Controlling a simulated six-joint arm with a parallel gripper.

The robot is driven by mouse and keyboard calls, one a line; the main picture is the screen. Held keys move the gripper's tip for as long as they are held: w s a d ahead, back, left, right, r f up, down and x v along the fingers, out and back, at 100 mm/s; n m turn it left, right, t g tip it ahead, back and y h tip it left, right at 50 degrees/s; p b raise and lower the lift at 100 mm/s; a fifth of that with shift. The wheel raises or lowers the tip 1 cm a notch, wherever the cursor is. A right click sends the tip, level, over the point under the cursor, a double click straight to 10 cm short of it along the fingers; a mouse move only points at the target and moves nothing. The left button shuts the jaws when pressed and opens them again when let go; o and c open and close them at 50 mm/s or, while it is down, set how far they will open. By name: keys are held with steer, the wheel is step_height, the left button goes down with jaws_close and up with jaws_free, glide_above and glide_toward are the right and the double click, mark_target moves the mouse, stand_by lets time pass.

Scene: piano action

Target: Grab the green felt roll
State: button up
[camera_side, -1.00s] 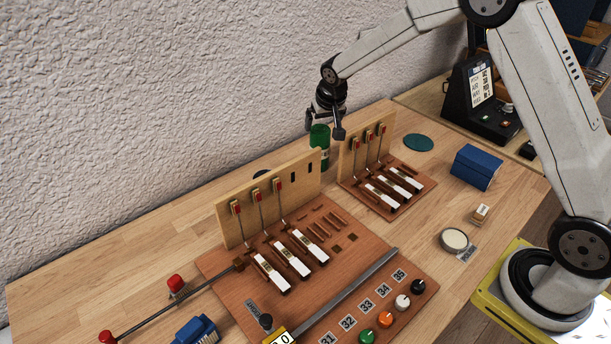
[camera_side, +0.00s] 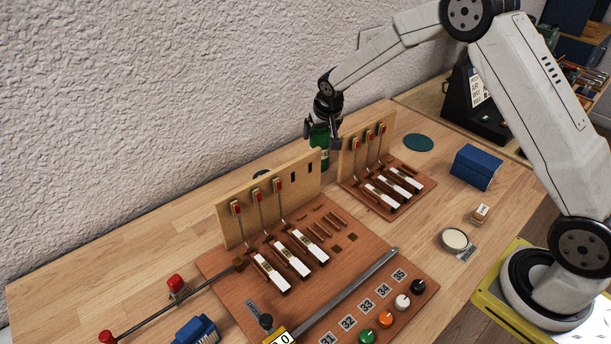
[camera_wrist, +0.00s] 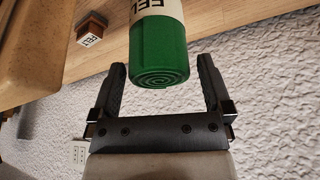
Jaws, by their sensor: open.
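The green felt roll (camera_side: 319,135) stands upright behind the gap between the two wooden hammer boards in the side view. In the wrist view the felt roll (camera_wrist: 160,50) shows its spiral end and a white band lettered FELT. My gripper (camera_side: 322,134) is over the roll from above, with one finger on either side of it. In the wrist view my gripper (camera_wrist: 162,75) is open, and the end of the roll lies between the fingertips with a visible gap on each side. The lower part of the roll is partly hidden by the board in the side view.
The left board (camera_side: 236,226) and right board (camera_side: 348,158) with hammers stand close in front of the roll. The textured wall is behind. A green disc (camera_side: 419,143) and blue box (camera_side: 476,168) lie to the right.

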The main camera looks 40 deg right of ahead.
steer(key=shift+x, duration=1.9)
steer(key=c, duration=1.1)
steer(key=shift+r, duration=0.1)
steer(key=shift+r, duration=4.95)
